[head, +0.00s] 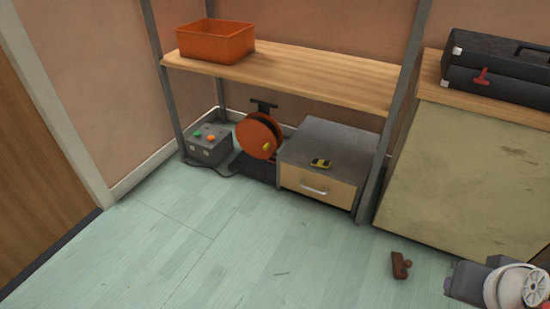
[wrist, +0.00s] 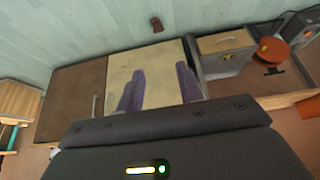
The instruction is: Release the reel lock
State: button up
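An orange-red reel (head: 257,137) stands on a dark stand on the floor under the wooden shelf. A small yellow part (head: 267,147) shows on the reel's face; I cannot tell whether it is the lock. The reel also shows in the wrist view (wrist: 270,30), upside down at the upper right. My gripper (wrist: 160,72) shows as two purple fingers spread apart, with nothing between them. It is well away from the reel, in front of the pale cabinet side. The fingers do not show in the head view.
A grey box (head: 208,146) with green and orange buttons is left of the reel. A drawer unit (head: 316,186) with a yellow-black device (head: 321,163) is right. An orange bin (head: 216,42) sits on the shelf (head: 300,78). A brown object (head: 400,266) lies on otherwise open floor.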

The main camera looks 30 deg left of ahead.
aim_at(273, 159)
jog(key=j+u, duration=0.1)
jog(key=u, duration=0.65)
jog(key=i+u, duration=0.45)
jog(key=i+l+u, duration=0.1)
jog(key=i+u, duration=0.35)
jog(key=i+l, duration=0.1)
jog(key=i, duration=0.25)
jog(key=i+l+u, duration=0.1)
jog(key=i, duration=0.2)
